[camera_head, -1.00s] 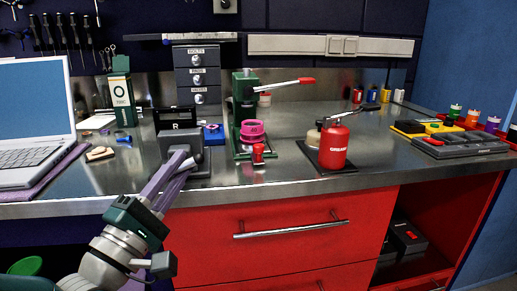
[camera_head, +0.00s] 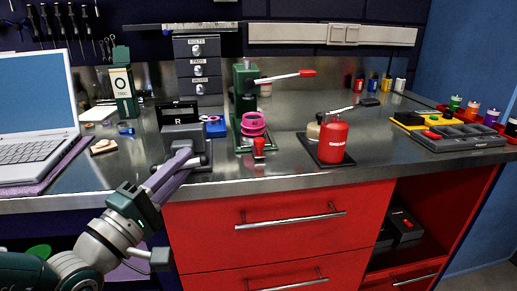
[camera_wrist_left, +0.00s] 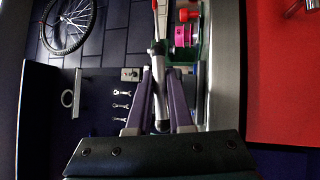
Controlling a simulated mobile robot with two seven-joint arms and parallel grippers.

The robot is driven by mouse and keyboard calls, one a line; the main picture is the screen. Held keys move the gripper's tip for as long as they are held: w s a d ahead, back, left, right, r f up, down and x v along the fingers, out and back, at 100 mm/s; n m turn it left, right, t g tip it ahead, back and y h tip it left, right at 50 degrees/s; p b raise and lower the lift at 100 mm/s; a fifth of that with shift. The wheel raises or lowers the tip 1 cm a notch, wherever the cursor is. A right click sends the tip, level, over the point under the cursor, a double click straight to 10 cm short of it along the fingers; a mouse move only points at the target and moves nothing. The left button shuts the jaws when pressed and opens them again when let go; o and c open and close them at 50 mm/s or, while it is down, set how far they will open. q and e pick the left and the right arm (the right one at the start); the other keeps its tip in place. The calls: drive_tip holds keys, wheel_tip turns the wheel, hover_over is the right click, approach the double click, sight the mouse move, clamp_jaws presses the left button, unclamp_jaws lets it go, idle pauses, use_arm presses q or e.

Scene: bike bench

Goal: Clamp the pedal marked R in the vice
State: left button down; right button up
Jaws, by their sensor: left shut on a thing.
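The grey vice (camera_head: 181,134) stands at the bench's front edge, left of centre in the head view. The black pedal marked R (camera_head: 179,117) shows upright at the top of the vice; I cannot tell whether the jaws grip it. My left gripper (camera_head: 186,156) is at the vice's front, its purple fingers shut on the grey bar of the vice handle. In the left wrist view the handle bar (camera_wrist_left: 161,112) runs between the two fingers (camera_wrist_left: 162,88). The fingers partly hide the handle in the head view. My right gripper is not in view.
A green press (camera_head: 246,95) with a pink ring (camera_head: 253,123) stands right of the vice, with a small red item (camera_head: 259,146) before it. A red grease can (camera_head: 333,142) is farther right. A laptop (camera_head: 32,120) sits at left.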

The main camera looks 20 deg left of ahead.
use_arm(q)
drive_tip(key=c, duration=0.8)
unclamp_jaws()
drive_tip(key=shift+s, duration=0.15)
drive_tip(key=shift+s, duration=0.1)
drive_tip(key=v, duration=0.9)
drive_tip(key=shift+s, duration=0.35)
